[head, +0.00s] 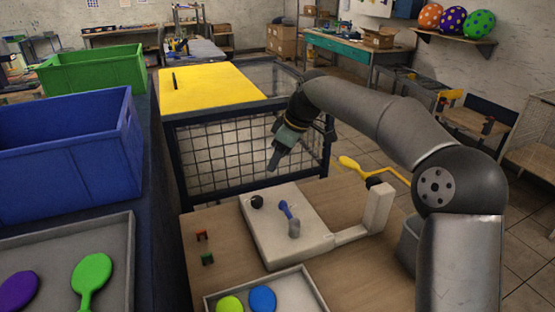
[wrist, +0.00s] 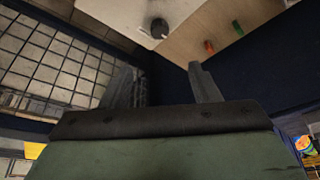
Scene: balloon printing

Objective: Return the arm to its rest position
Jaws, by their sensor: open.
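My gripper (head: 281,155) hangs in the air past the far edge of the wooden table, in front of the mesh-sided cage. In the wrist view my gripper (wrist: 163,88) shows its two fingers spread apart, with nothing between them. My grey arm reaches from the right side of the head view across to it. Below and nearer is a white block-like fixture (head: 267,235) with a dark round knob (head: 257,201) and a blue-topped lever (head: 286,210). The knob also shows at the top of the wrist view (wrist: 158,27).
A wooden table (head: 222,285) carries red (head: 201,236) and green (head: 207,258) small pieces and a tray (head: 318,299) of balloons. A blue bin (head: 70,155) and green bin (head: 95,68) stand left. The yellow-topped cage (head: 215,90) is behind my gripper.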

